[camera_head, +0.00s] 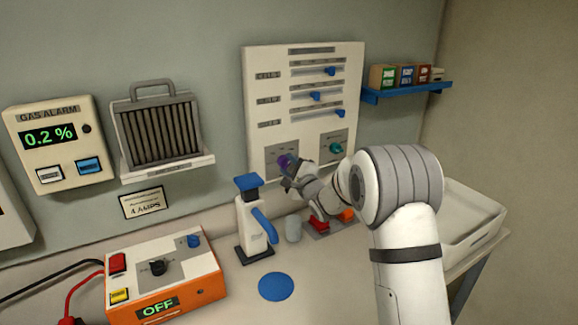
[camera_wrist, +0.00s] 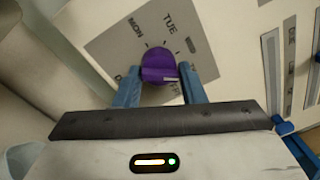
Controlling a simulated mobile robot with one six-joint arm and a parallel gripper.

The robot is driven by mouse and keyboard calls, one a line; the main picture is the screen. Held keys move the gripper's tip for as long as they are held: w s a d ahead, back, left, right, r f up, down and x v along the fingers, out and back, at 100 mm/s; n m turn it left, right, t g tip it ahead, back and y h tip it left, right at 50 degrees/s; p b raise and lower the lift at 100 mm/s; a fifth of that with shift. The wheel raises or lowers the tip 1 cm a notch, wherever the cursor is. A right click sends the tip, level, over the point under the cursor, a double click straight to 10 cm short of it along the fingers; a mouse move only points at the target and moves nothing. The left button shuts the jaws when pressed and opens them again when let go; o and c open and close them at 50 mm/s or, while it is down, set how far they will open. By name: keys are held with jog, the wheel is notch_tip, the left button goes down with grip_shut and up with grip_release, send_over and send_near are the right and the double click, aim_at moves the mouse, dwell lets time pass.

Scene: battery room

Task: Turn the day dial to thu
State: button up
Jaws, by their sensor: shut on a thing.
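The purple day dial (camera_wrist: 158,62) sits on a grey plate (camera_wrist: 110,45) with MON and TUE readable near its top in the wrist view. Other marks around it are too small or partly hidden to read. A pale line on the dial lies low on its face, toward the right finger; which day it points at I cannot tell. My gripper (camera_wrist: 158,82) is shut on the dial, one blue finger on each side. In the head view, my gripper (camera_head: 290,176) reaches the purple dial (camera_head: 284,160) at the lower left of the white wall panel (camera_head: 258,120).
A teal dial (camera_head: 336,148) and several blue sliders (camera_head: 330,71) are on the same panel. Below stand a white and blue dispenser (camera_head: 253,222), a grey cylinder (camera_head: 293,229) and red and orange switches (camera_head: 318,223). An orange box (camera_head: 190,285) sits at left.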

jog(key=shift+f+m, duration=0.25)
jog(key=shift+m, duration=0.55)
jog(key=shift+s, duration=0.1)
jog(key=o, duration=1)
jog(key=shift+c, duration=0.2)
jog(key=shift+r, duration=0.1)
jog(key=b+v, duration=0.1)
jog(key=v, duration=0.6)
jog(key=shift+s+d+b, duration=0.15)
jog(key=shift+s+b, duration=0.2)
jog(key=shift+b, duration=0.05)
